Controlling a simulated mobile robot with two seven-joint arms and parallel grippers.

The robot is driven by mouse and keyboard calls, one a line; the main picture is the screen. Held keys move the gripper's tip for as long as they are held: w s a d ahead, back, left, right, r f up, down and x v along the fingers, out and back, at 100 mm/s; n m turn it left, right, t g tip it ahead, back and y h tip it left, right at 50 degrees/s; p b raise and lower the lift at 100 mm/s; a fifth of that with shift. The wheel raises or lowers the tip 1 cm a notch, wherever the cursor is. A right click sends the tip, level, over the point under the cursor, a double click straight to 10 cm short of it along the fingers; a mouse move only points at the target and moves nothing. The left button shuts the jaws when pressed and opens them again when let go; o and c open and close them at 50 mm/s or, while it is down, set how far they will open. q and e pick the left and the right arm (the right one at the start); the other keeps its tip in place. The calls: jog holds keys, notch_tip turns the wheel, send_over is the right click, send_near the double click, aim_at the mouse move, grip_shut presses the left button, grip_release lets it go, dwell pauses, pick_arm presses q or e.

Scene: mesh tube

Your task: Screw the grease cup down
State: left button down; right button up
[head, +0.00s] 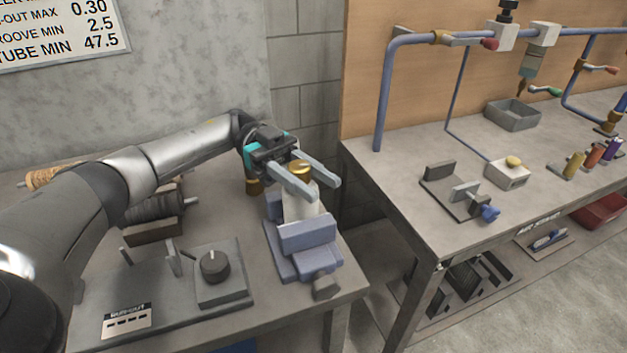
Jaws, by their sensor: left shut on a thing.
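The grease cup, a round brass cap (301,166), sits at the top of a pale block (297,208) clamped in a blue-grey vise (306,236) near the right end of the left bench. My left gripper (312,191) reaches in from the left, with one finger on each side of the cap, and is shut on it. The near finger hides part of the cap's lower side and where it meets the block. I cannot tell how far down the cap sits. My right gripper is not in view.
A gap separates this bench from the right bench (402,165), which carries pipes and fixtures.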

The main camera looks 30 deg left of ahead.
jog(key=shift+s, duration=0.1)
pick_arm(q)
jog(key=shift+c, duration=2.3)
grip_release()
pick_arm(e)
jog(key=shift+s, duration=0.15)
pick_arm(q)
notch_tip(320, 180, up, 20)
jog(key=p, duration=0.4)
jog(key=shift+p, duration=0.35)
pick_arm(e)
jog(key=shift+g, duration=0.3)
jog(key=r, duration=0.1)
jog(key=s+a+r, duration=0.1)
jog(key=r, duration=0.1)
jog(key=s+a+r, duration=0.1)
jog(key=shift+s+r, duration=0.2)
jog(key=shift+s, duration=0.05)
pick_arm(q)
jog(key=shift+d+r, duration=0.1)
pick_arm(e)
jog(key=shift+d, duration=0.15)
